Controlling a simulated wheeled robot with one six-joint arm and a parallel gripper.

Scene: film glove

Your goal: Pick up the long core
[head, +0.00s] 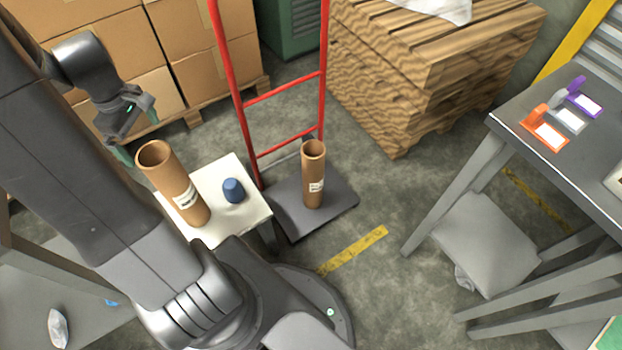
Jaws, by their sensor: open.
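Two brown cardboard cores with white labels stand upright. One core (172,185) stands on a small white-topped table, looking wider and nearer. The other core (313,175) stands on the dark base plate of a red hand truck and looks slimmer. I cannot tell for certain from this view which is the long one. My gripper (134,134) is open and empty, up and left of the core on the white table, and appears apart from it. Its fingers are partly hidden by their own angle.
A blue cap-like piece (233,190) sits on the white table (238,222) beside the core. The red hand truck (236,80) rises behind. A wooden pallet stack (400,75), cartons (120,40) and a grey table (590,150) border the floor. Open floor lies centre right.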

